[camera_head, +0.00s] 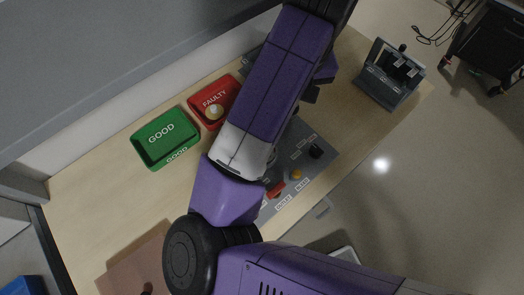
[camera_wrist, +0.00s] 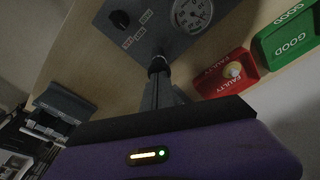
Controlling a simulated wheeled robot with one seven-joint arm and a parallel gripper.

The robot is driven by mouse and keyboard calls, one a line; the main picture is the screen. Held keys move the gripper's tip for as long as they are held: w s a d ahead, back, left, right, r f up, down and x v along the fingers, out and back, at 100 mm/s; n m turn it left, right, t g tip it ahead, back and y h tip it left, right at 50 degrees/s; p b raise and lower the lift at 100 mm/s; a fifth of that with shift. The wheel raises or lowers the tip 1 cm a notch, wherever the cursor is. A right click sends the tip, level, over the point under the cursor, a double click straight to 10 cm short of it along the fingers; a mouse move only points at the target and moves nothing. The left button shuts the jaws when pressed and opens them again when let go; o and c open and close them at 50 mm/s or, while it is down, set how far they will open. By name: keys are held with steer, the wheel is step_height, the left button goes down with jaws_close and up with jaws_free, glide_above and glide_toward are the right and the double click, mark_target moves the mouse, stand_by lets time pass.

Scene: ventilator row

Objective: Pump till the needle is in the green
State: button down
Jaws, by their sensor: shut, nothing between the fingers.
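The grey test panel (camera_head: 318,137) lies on the table, partly hidden by my arm in the head view. It also shows in the wrist view (camera_wrist: 170,40). A round white gauge (camera_wrist: 192,13) sits on it, cut by the top edge of the wrist view; its needle and any green zone are too small to read. A black knob (camera_wrist: 120,19) is left of the gauge. My gripper (camera_wrist: 158,72) is shut and empty, its fingers reaching toward the panel's near edge. A dark rounded part (camera_wrist: 157,62) shows at the fingertips; I cannot tell whether they touch it.
A red FAULTY tray (camera_head: 213,89) holding a round pale item and an empty green GOOD tray (camera_head: 165,158) stand left of my arm. The panel carries an orange button (camera_head: 296,174) and a red part (camera_head: 276,190). A grey rack (camera_head: 390,75) stands at the table's right end.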

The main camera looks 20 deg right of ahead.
steer(key=shift+f, duration=0.15)
steer(key=shift+f+b, duration=0.7)
steer(key=shift+f, duration=0.6)
steer(key=shift+r+p, duration=1.5)
steer(key=shift+p, duration=0.05)
steer(key=shift+f, duration=0.2)
steer(key=shift+r+p, duration=0.15)
steer(key=shift+p, duration=0.25)
step_height(320, 180, up, 4)
steer(key=p, duration=0.4)
steer(key=shift+r+p, duration=0.1)
steer(key=shift+p, duration=0.3)
